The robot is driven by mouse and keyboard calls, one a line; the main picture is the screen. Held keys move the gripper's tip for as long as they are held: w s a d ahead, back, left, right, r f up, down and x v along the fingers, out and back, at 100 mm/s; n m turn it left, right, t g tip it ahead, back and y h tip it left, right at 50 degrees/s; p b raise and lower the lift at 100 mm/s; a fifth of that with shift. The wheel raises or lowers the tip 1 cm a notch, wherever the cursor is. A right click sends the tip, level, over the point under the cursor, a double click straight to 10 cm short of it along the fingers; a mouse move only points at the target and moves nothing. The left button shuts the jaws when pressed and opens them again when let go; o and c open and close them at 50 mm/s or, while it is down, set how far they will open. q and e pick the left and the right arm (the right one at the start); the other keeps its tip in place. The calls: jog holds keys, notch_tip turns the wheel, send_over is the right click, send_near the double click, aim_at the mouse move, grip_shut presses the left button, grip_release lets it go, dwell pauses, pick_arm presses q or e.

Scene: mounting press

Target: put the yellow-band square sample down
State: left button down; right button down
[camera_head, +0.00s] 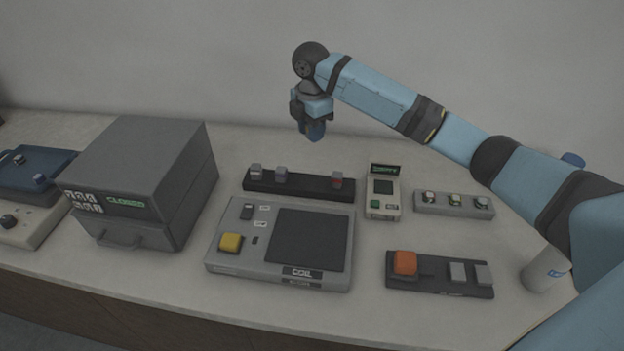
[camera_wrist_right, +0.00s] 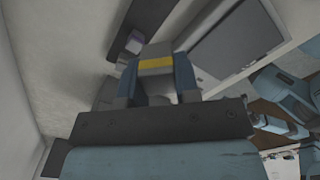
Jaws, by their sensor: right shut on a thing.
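My right gripper (camera_head: 313,132) is high above the back of the bench, behind the dark rack, with its fingers pointing down. In the right wrist view the gripper (camera_wrist_right: 158,76) is shut on the yellow-band square sample (camera_wrist_right: 157,64), a grey block with a yellow stripe between the blue fingers. The sample cannot be made out in the head view. The dark rack (camera_head: 310,190) holds small grey blocks on its left part and one with a red mark on its right. My left gripper is not in view.
A grey box marked closed (camera_head: 140,170) stands left. A panel with a yellow button (camera_head: 230,243) and dark pad is in front of the rack. Right are a small display unit (camera_head: 383,188), a grey strip (camera_head: 453,205), a tray (camera_head: 430,276) with an orange block, and a cup (camera_head: 543,272).

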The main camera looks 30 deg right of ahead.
aim_at(311, 184)
notch_tip(311, 184, down, 15)
jog(key=shift+f, duration=0.1)
dwell(0.3)
jog(key=c, duration=0.8)
grip_release()
jog(key=shift+f, duration=0.1)
jog(key=shift+c, duration=0.2)
notch_tip(311, 184, up, 12)
jog(key=shift+r, duration=0.2)
